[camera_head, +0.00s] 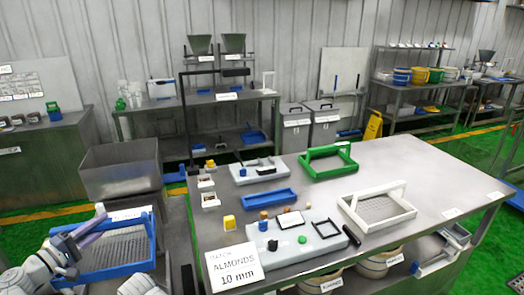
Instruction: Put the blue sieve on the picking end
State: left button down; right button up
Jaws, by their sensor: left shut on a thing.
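The blue sieve (104,272), a blue frame around a grey mesh, is at the lower left, left of the large table. My left gripper (74,241) is shut on it at its left side, and the arm hides part of that side. The sieve appears held in front of the table's left edge; its exact height I cannot tell. No label marks a picking end that I can read. My right gripper is not in view.
The grey table (410,165) bears a green sieve (329,172), a white sieve (376,224), a blue tray (265,199) and small items on pale boards. A grey bin (121,180) stands behind the blue sieve.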

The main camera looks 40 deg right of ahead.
aim_at(433, 188)
jog(key=k+l, duration=0.2)
jog(key=l, duration=0.5)
jog(key=k+l, duration=0.2)
jog(key=l, duration=0.45)
jog(key=k+l, duration=0.25)
jog(key=l, duration=0.45)
jog(key=k+l, duration=0.2)
jog(key=l, duration=0.45)
jog(key=k+l, duration=0.2)
jog(key=l, duration=0.5)
jog(key=k+l, duration=0.2)
jog(key=l, duration=0.5)
jog(key=k+l, duration=0.2)
jog(key=l, duration=0.45)
jog(key=k+l, duration=0.25)
jog(key=l, duration=0.45)
jog(key=i, duration=0.5)
jog(key=z, duration=0.05)
